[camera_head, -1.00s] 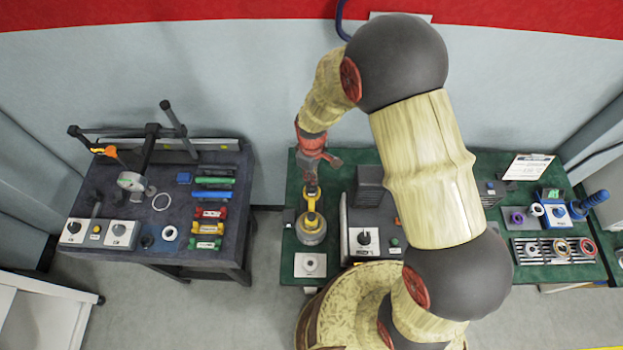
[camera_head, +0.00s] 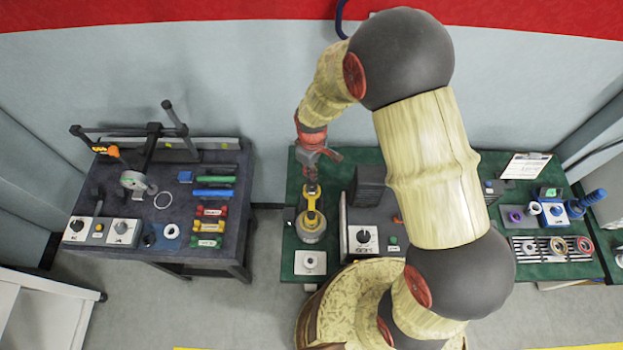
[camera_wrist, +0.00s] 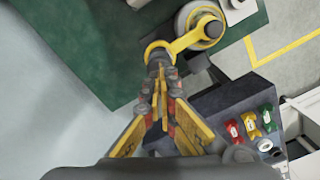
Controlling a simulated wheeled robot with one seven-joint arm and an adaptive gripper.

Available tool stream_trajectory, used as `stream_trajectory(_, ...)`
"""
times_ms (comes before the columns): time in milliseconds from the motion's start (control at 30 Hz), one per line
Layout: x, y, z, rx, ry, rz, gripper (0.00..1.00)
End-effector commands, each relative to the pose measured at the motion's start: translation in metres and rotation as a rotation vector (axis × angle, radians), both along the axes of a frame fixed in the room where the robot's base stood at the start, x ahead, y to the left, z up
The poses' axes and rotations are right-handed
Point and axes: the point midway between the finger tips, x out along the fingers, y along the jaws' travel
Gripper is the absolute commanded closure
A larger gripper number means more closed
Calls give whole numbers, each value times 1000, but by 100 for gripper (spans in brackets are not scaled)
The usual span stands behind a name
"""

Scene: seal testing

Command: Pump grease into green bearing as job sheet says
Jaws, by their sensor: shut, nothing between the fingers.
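A grey round canister with a yellow lever (camera_head: 310,218) stands at the left end of the green table. My gripper (camera_head: 311,176) is just behind the lever's far end. In the wrist view my gripper (camera_wrist: 160,78) is shut and empty, with its tips close to the dark end of the yellow lever (camera_wrist: 190,40). I cannot tell whether they touch. A green labelled piece (camera_head: 206,242) lies on the left table, in front of a red and a yellow one. I cannot tell which thing is the green bearing. The clipboard sheet (camera_head: 527,167) is unreadable.
A grey box with a knob (camera_head: 364,238) stands right of the canister. A plate with a round fitting (camera_head: 310,262) lies in front. My arm hides the green table's middle. Rings (camera_head: 557,246) and rods lie at its right. A floor gap separates the dark left table (camera_head: 150,220).

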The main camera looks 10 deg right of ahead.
Motion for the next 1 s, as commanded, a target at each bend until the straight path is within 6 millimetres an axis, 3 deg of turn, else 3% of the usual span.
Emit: stream_trajectory(1000, 0, 0, -36, 0, 1, 0, 100)
